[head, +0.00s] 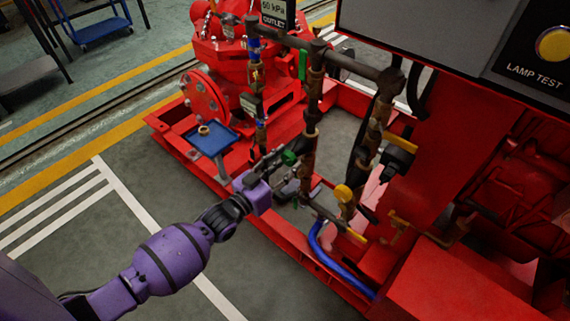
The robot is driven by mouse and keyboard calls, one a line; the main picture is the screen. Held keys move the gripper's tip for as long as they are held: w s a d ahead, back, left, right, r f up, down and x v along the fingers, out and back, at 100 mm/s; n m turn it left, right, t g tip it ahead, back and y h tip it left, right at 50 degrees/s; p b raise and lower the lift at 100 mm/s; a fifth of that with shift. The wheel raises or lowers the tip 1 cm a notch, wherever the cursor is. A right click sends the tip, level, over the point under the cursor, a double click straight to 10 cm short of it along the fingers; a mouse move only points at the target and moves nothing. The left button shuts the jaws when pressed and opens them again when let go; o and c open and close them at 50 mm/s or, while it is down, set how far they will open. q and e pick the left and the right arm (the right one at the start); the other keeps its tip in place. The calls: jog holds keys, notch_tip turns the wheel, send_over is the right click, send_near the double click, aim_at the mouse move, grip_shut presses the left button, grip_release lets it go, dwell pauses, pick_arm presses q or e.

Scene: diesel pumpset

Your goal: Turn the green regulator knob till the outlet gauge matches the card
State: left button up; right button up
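The dark fingers reach up to the knob. They are small and overlap the pipes, so I cannot tell whether they are closed on it or only beside it. A dark card (276,14) at the top centre reads what looks like "50 kPa" above "OUTLET"; its upper part is cut off by the picture edge. I cannot make out the outlet gauge's dial or needle. My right gripper is not in view.
Vertical pipes (311,125) with yellow-handled valves stand close around the gripper. A blue tray (211,138) is to the left on the red base frame (290,247). A blue hose (330,262) runs low at the right. The grey floor (75,250) at the left is clear.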

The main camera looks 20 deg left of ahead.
pick_arm(q)
jog(key=c, duration=0.7)
jog(key=shift+m+p, duration=0.45)
jog(key=shift+m, duration=0.35)
jog(key=shift+d+f+m, duration=0.1)
jog(key=shift+m, duration=0.4)
jog(key=o, duration=1)
jog(key=shift+d, duration=0.1)
jog(key=shift+o, duration=0.2)
jog(key=v, duration=1.2)
